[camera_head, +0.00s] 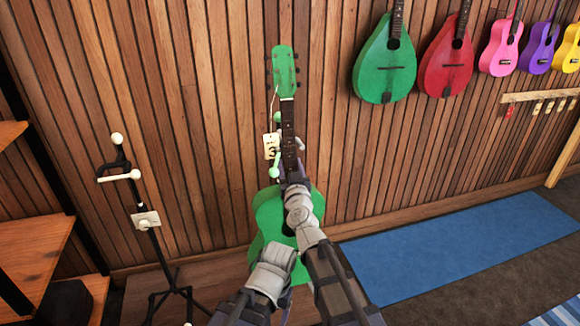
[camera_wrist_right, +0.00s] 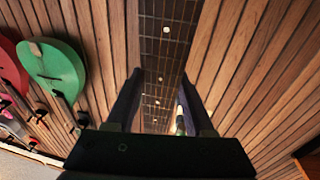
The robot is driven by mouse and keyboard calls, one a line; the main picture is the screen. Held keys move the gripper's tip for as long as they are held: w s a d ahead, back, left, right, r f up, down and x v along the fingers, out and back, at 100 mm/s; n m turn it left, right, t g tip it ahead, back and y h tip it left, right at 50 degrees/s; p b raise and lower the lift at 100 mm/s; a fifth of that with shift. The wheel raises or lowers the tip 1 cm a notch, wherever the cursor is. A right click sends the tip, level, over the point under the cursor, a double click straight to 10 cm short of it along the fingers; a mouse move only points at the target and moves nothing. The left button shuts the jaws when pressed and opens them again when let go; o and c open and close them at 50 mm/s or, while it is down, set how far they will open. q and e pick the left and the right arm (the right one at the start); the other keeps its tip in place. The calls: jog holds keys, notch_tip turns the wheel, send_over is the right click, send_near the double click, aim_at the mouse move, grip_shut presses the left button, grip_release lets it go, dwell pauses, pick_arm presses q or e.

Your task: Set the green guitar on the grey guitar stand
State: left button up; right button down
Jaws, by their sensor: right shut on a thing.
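The green guitar (camera_head: 268,213) stands about upright in the middle of the head view, headstock up. My right gripper (camera_head: 291,174) is shut on its dark neck (camera_head: 288,122); the neck (camera_wrist_right: 165,45) runs between the fingers in the right wrist view (camera_wrist_right: 160,105). My left gripper (camera_head: 275,262) is in front of the lower body, its fingers hidden. A dark guitar stand (camera_head: 156,250) with off-white pads is at the left, empty. Pale green pads (camera_head: 276,168) of what looks like another stand show beside the neck, mostly hidden. I cannot tell whether the guitar rests on it.
A numbered tag (camera_head: 271,146) hangs beside the neck. Wooden shelves (camera_head: 35,255) stand at the far left. Green (camera_head: 384,65) and red (camera_head: 447,62) instruments hang on the slatted wall. A blue mat (camera_head: 455,245) lies on clear floor at the right.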

jog(key=shift+w+f+b, duration=0.15)
jog(key=shift+f+b, duration=2.05)
jog(key=shift+f, duration=0.1)
jog(key=shift+c, duration=1)
grip_release()
